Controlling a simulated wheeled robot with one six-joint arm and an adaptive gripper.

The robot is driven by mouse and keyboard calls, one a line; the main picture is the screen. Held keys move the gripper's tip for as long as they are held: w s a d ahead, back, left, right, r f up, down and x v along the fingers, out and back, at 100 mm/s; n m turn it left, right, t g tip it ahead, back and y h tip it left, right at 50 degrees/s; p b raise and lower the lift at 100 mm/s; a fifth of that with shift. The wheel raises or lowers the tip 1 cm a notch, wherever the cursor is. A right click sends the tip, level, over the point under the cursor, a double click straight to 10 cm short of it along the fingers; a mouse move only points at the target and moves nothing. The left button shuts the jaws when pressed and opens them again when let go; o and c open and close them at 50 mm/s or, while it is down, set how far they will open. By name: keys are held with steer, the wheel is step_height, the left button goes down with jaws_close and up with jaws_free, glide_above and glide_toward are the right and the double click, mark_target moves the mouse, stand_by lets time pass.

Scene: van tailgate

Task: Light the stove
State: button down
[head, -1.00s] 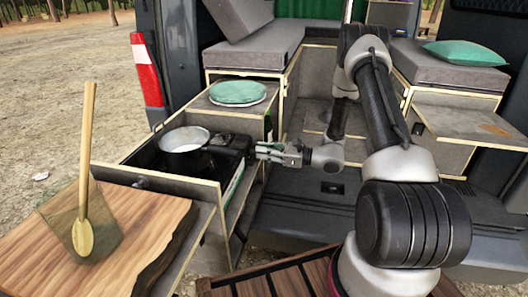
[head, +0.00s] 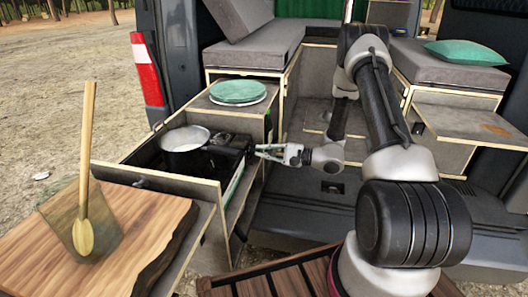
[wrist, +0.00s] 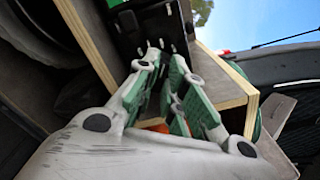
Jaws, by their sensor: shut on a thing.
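The black stove (head: 228,152) sits in the pulled-out drawer with a white-rimmed pot (head: 184,140) on its left part. My gripper (head: 256,150) is at the stove's right end, reaching in from the right. In the wrist view its green-padded fingers (wrist: 165,58) come together at the tips against the dark stove side (wrist: 150,22). They are shut on a small part there, seemingly the stove's knob, which the fingertips hide. No flame can be made out.
The wooden drawer front (head: 160,180) stands before the stove. A green plate stack (head: 238,92) rests on the counter behind. A cutting board (head: 130,235) with a wooden spoon (head: 84,215) in a clear holder is at front left. The van floor right of the drawer is open.

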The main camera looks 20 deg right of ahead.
steer(key=n, duration=0.6)
steer(key=shift+f, duration=0.15)
steer(key=n, duration=0.6)
steer(key=shift+f+n, duration=0.15)
steer(key=shift+n, duration=0.25)
steer(key=shift+s, duration=0.1)
steer(key=c, duration=1.5)
jaws_free()
steer(key=v, duration=1.2)
